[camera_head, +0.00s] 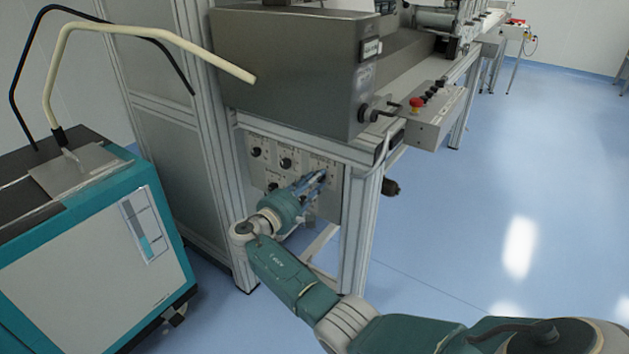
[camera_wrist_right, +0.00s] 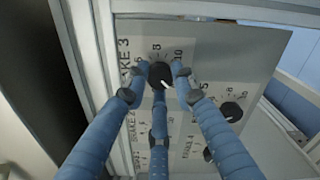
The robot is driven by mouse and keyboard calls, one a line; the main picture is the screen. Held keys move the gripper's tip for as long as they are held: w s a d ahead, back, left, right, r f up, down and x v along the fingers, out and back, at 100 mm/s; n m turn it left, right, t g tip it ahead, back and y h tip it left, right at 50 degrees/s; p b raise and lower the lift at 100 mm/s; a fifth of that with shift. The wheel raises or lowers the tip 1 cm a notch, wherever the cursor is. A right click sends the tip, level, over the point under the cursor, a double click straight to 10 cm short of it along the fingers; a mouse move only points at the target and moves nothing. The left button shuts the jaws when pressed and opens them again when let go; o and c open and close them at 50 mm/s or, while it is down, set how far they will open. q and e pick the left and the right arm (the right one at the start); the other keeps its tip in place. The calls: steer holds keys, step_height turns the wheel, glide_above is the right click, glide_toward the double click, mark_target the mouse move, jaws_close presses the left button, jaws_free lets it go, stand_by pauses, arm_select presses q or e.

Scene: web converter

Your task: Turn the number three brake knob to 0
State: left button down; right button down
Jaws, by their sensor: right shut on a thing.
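The number three brake knob (camera_wrist_right: 160,74) is a round black knob with a white pointer mark, on a light grey panel beside the printed label "BRAKE 3". In the wrist view the pointer mark shows at the knob's lower right, and printed numbers, 10 among them, stand along the side above it. My right gripper (camera_wrist_right: 160,80) has three blue fingers closed around this knob. In the head view the right gripper (camera_head: 318,178) reaches the right part of the knob panel (camera_head: 252,178) and hides the knob. My left gripper is in neither view.
Another black knob (camera_wrist_right: 231,111) sits to the right of the fingers. More knobs (camera_head: 286,162) are on the panel's left part. A metal frame post (camera_head: 359,225) stands right of the gripper. A teal and white cabinet (camera_head: 90,260) stands at the left. Blue floor is clear at the right.

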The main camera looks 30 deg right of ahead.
steer(key=c, duration=1.4)
jaws_free()
steer(key=shift+c, duration=0.2)
steer(key=v, duration=1.2)
steer(key=shift+f, duration=0.1)
